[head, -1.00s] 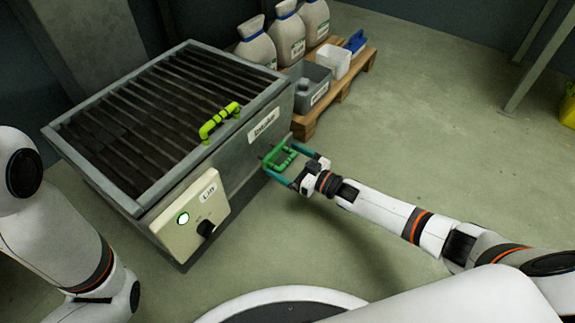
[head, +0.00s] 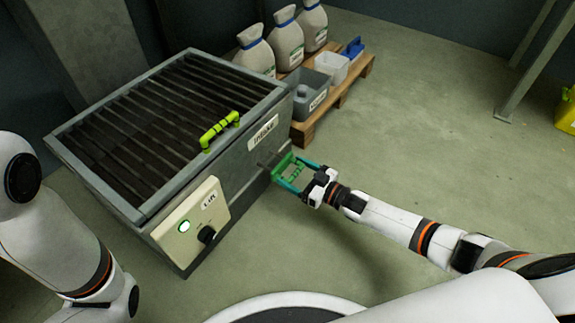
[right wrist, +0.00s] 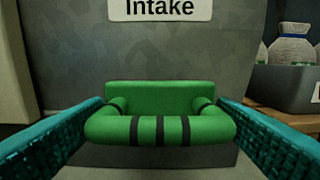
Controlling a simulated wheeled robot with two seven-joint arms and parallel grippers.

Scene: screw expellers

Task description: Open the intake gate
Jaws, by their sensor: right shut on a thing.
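The green intake gate handle (head: 292,173) is on the side of the grey machine (head: 228,172), below the white "Intake" label (head: 263,133). My right gripper (head: 285,170) is shut on this handle, with one teal finger on each side. The right wrist view shows the handle (right wrist: 160,128) with black bands and a green back plate, between the fingers. My left gripper is out of view; only part of the left arm shows.
A lime green handle (head: 220,130) sits on the slatted grate of the machine. A beige panel (head: 190,222) marked "Lift" has a lit button and a dark knob. A pallet (head: 335,98) with sacks and bins stands behind.

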